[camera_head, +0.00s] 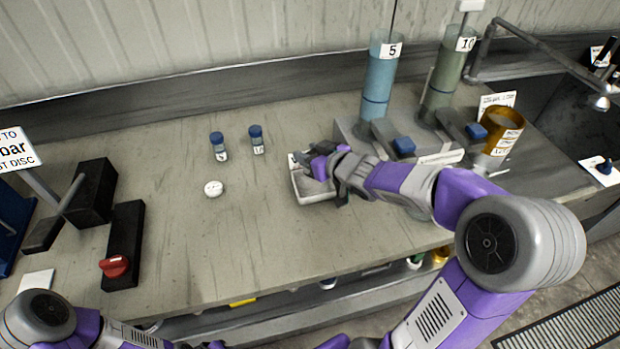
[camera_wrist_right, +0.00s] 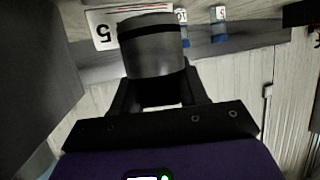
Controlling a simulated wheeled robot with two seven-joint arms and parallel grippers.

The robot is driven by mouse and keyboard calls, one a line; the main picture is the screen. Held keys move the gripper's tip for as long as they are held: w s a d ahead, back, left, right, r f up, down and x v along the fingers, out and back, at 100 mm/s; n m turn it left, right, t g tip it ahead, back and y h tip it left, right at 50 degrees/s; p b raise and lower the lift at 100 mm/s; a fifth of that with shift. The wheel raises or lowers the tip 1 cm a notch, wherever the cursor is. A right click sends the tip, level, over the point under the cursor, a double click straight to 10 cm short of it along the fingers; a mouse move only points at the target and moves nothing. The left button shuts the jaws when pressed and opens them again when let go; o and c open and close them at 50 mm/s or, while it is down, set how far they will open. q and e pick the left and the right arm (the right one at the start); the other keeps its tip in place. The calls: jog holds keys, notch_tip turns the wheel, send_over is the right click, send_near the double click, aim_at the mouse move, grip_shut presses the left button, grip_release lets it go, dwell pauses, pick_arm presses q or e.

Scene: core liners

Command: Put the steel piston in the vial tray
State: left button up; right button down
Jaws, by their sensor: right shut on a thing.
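The steel piston (camera_wrist_right: 152,52), a grey cylinder with a dark band, is held between the fingers of my right gripper (camera_wrist_right: 155,95) in the right wrist view. In the head view my right gripper (camera_head: 325,160) is over the back part of a small white tray (camera_head: 318,196) on the bench, which looks like the vial tray. The gripper hides the piston and part of the tray there, so I cannot tell whether the piston touches the tray. My left arm shows at the lower left, but its gripper is out of sight.
Two blue-capped vials (camera_head: 218,146) (camera_head: 257,139) and a white disc (camera_head: 213,188) stand left of the tray. Tall cylinders marked 5 (camera_head: 379,75) and 10 (camera_head: 446,75) stand behind right. A red-knobbed black block (camera_head: 123,245) is at left. The middle front bench is clear.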

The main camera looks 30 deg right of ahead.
jog(key=shift+f+b, duration=1.7)
jog(key=shift+f, duration=0.95)
jog(key=shift+f, duration=0.25)
jog(key=c, duration=0.6)
grip_release()
jog(key=shift+s+r, duration=0.25)
jog(key=shift+r, duration=0.15)
jog(key=p+v, duration=0.6)
jog(key=v, duration=0.5)
jog(key=shift+s+p, duration=0.25)
jog(key=shift+p, duration=0.05)
